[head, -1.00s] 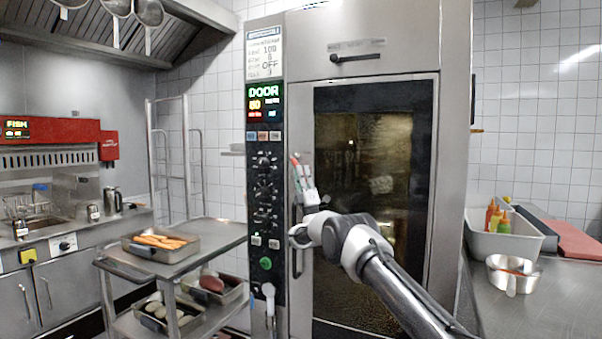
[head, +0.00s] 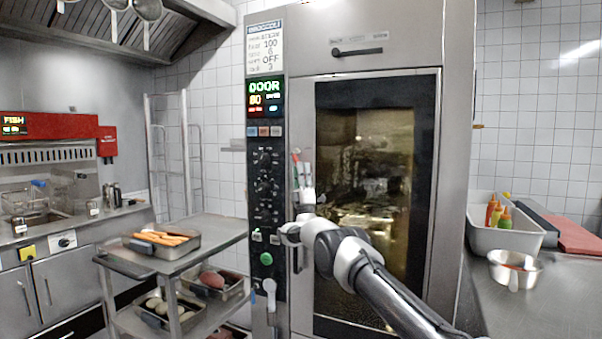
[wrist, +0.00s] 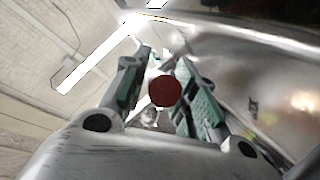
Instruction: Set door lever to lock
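The tall steel oven's door (head: 430,200) looks closed, with a dark glass pane. A dark vertical handle part (head: 295,260) shows at the door's left edge, mostly behind my wrist. My gripper (head: 301,168) points up in front of this edge, beside the control panel. A small red tip (head: 294,156) shows at its fingers. In the wrist view, my gripper's green-padded fingers (wrist: 164,72) stand apart. A dark red round end (wrist: 165,92) lies between them, close to the right pad; I cannot tell whether it touches. The rest of the lever is hidden.
The control panel (head: 265,190) shows a lit DOOR display. A steel cart (head: 215,236) with food pans stands at the left. A counter (head: 500,310) with a bottle tub (head: 480,240) and a steel bowl (head: 515,283) is at the right.

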